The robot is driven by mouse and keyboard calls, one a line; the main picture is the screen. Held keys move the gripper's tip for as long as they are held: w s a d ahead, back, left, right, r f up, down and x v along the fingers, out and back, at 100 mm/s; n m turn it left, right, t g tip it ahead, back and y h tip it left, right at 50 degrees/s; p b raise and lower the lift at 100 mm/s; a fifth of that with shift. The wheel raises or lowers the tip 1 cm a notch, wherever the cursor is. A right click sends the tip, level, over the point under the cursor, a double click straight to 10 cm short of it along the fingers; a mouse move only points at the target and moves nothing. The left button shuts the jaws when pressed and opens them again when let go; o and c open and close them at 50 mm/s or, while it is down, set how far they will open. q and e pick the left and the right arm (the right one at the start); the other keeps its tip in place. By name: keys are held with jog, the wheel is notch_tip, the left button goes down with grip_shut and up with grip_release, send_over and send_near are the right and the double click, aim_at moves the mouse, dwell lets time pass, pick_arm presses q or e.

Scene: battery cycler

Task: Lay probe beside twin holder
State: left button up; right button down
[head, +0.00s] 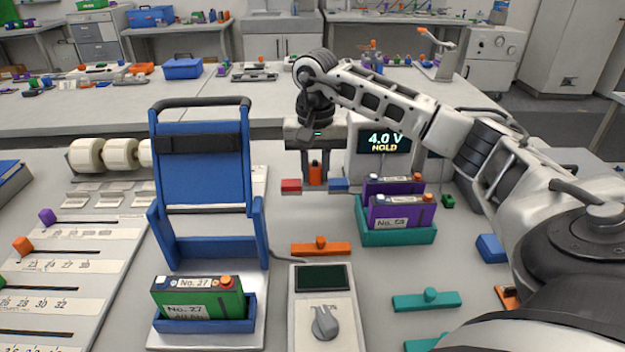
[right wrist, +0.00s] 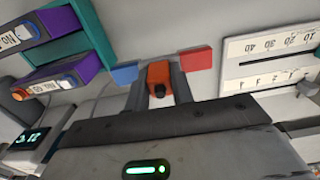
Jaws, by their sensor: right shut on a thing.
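The orange probe (head: 315,172) stands upright between the fingers of my right gripper (head: 315,178), which is shut on it. In the right wrist view, the probe (right wrist: 158,75) shows its dark tip between the fingers (right wrist: 158,85). The probe is between a red block (head: 291,186) and a blue block (head: 338,185); I cannot tell if it touches the table. A teal holder (head: 400,238) with two purple batteries (head: 400,211), one behind the other, is to the right and nearer. It also shows in the right wrist view (right wrist: 92,35). My left gripper is not in view.
A display reading 4.0 V HOLD (head: 384,141) stands behind the teal holder. A blue stand (head: 202,180) is at left, with a green battery (head: 198,299) in a blue holder before it. A meter (head: 324,308), an orange bar (head: 320,249) and a teal bar (head: 427,301) lie in front.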

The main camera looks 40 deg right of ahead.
jog(key=shift+w+d+f, duration=0.2)
jog(key=shift+w+f, duration=0.2)
jog(key=shift+f, duration=0.1)
jog(key=shift+w+d+f, duration=0.2)
jog(key=shift+w+f, duration=0.15)
jog(key=shift+f, duration=0.1)
jog(key=shift+w+f, duration=0.1)
jog(key=shift+f, duration=0.25)
jog(key=shift+f+p, duration=0.45)
jog(key=shift+f, duration=1)
jog(key=c, duration=1.2)
grip_release()
notch_tip(320, 180, up, 12)
jog(key=b, duration=0.1)
jog(key=shift+r, duration=0.15)
